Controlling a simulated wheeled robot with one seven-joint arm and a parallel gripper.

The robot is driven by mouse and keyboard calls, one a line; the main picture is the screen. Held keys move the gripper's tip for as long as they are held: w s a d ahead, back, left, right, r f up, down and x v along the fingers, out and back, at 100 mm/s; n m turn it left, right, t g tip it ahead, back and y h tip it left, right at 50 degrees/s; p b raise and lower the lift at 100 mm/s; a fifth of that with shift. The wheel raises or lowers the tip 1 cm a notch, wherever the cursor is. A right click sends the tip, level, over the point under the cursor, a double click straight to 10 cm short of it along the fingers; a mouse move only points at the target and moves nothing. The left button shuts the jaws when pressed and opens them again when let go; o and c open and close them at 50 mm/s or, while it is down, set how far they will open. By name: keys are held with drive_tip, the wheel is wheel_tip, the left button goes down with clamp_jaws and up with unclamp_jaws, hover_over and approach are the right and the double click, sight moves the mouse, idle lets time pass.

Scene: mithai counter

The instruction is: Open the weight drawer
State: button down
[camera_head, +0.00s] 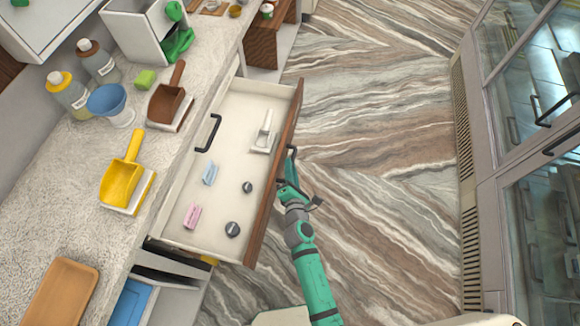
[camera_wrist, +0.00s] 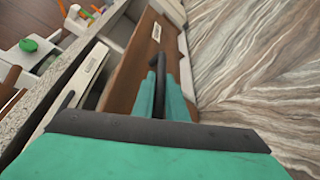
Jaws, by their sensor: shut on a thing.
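The weight drawer (camera_head: 222,150) is pulled well out from under the counter in the head view. My gripper (camera_head: 287,165) is at the outer side of the front. In the wrist view its teal fingers (camera_wrist: 160,95) are shut on the dark drawer handle (camera_wrist: 158,62).
The speckled counter (camera_head: 60,185) holds a yellow scoop (camera_head: 120,180), a brown scoop (camera_head: 168,100), a blue cup (camera_head: 110,102), bottles and a wooden tray (camera_head: 62,292). Glass-doored cabinets (camera_head: 545,180) stand at the right. The marble-patterned floor (camera_head: 390,150) between is clear.

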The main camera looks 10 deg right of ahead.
drive_tip(key=shift+f, duration=0.1)
drive_tip(key=c, duration=2)
unclamp_jaws()
drive_tip(key=shift+c, duration=0.2)
drive_tip(key=v, duration=1.1)
